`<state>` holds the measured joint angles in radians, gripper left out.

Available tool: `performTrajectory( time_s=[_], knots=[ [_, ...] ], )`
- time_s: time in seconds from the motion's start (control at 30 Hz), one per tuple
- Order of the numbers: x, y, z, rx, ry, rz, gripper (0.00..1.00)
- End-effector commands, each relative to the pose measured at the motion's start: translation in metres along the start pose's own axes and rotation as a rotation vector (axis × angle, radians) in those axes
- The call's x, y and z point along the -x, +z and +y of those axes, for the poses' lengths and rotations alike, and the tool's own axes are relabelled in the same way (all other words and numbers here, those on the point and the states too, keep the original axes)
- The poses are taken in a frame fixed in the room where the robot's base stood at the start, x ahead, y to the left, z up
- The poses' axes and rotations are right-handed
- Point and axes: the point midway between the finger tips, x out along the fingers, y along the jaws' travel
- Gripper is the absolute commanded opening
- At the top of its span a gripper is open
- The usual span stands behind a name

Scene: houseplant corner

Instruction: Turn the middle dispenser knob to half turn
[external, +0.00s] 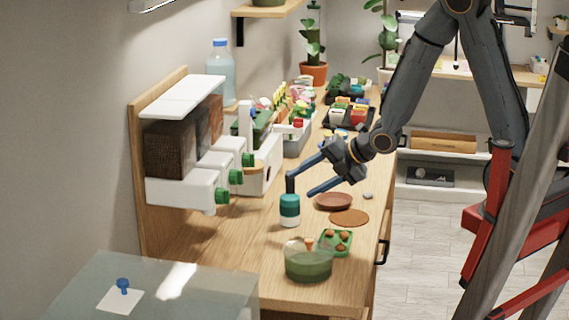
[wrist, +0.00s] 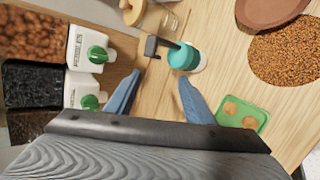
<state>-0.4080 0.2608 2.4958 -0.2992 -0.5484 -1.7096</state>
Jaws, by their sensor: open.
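The dispenser is a wall-backed unit with three hoppers and white outlets, each bearing a green knob. The middle knob (external: 236,176) sits between the near knob (external: 222,197) and the far knob (external: 248,159). In the wrist view, the middle knob (wrist: 90,102) is at lower left, left of my fingers, with the far knob (wrist: 97,54) above it. The near knob is hidden there. I cannot read the middle knob's angle. My gripper (external: 301,181) is open and empty, above the counter and right of the dispenser, apart from the knobs. Its fingers (wrist: 158,77) show blue.
A teal and white pump bottle (external: 290,212) stands close under my fingers; its dark spout points toward the dispenser. A green tray (external: 345,237), a brown saucer (external: 334,201) and a green bowl (external: 308,267) are nearby. Bare counter lies between dispenser and bottle.

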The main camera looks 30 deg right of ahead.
Motion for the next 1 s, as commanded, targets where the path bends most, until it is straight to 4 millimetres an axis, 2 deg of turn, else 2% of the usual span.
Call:
performTrajectory(
  time_s=[0.03,0.17,0.4,0.67,0.77,1.0],
  knots=[
    [-0.010,-0.010,0.002,0.038,0.057,0.014,0.48],
    [-0.021,-0.036,0.029,0.174,0.253,0.035,0.48],
    [-0.013,-0.078,0.068,0.350,0.578,0.028,0.48],
    [-0.002,-0.093,0.083,0.404,0.715,0.006,0.48],
    [-0.007,-0.094,0.090,0.406,0.720,0.004,0.48],
    [-0.034,-0.099,0.114,0.406,0.718,0.005,0.48]
  ],
)
